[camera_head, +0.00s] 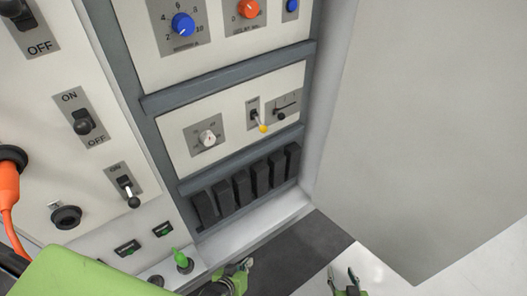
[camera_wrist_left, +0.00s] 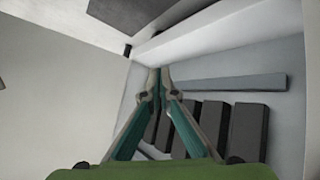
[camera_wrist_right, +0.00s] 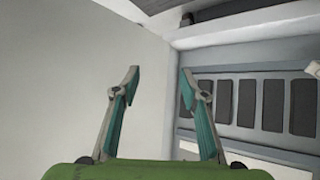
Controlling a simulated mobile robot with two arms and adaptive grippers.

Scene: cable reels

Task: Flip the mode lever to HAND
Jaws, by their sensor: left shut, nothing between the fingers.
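A small toggle lever with a yellow tip (camera_head: 263,128) sits on a grey plate in the middle panel. Its stem points down and toward me; the plate's lettering is too small to read, so I cannot confirm it is the mode lever. My left gripper (camera_head: 248,263) is low in the head view, below the lever and apart from it. Its fingertips meet in the left wrist view (camera_wrist_left: 160,70), with nothing between them. My right gripper (camera_head: 343,272) is further right, open and empty, and its spread fingers show in the right wrist view (camera_wrist_right: 159,75). Neither wrist view clearly shows the lever.
A slider (camera_head: 285,108) is right of the yellow-tipped lever, and a white dial (camera_head: 208,138) is left. Several black blocks (camera_head: 241,188) stand below. A grey wall (camera_head: 430,130) bounds the right.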

